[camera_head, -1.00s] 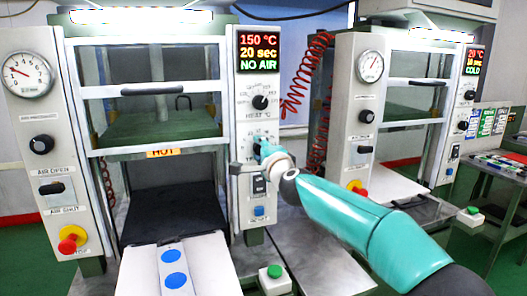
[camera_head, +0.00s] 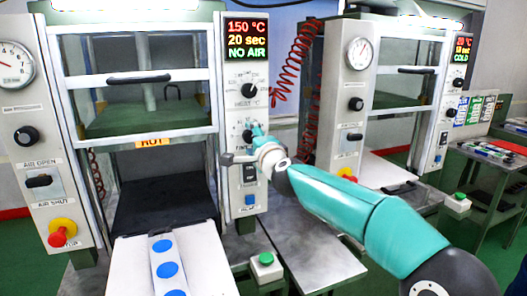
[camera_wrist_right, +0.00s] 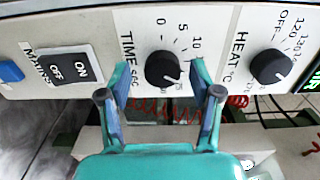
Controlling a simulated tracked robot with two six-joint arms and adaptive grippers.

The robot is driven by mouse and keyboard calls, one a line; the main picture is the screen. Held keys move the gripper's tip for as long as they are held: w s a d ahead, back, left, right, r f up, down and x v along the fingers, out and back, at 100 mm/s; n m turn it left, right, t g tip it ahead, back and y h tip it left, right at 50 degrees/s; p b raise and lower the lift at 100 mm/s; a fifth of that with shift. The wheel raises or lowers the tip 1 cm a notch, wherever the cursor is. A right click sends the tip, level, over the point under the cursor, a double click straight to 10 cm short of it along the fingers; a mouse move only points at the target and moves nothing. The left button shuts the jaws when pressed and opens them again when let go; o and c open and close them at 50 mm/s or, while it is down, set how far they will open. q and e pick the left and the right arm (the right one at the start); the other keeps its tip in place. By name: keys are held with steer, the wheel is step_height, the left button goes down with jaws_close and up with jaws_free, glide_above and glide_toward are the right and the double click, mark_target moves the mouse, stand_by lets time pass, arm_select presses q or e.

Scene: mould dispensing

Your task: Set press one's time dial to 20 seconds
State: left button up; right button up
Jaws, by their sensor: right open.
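Press one's display (camera_head: 247,40) reads 150 °C, 20 sec, NO AIR. My right gripper (camera_wrist_right: 160,76) is open, its fingers on either side of the dial; I cannot tell if they touch it. It also shows in the head view (camera_head: 254,146). My left gripper is not in view.
The heat dial (camera_wrist_right: 270,66) and the mains switch (camera_wrist_right: 70,65) flank the time dial. Below stand a green button box (camera_head: 266,265) and a white board (camera_head: 130,268) with blue discs. Press two (camera_head: 357,100) stands at the right, its display reading COLD.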

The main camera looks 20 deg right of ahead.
steer(key=s, duration=1.1)
steer(key=shift+d, duration=0.2)
steer(key=shift+w, duration=0.1)
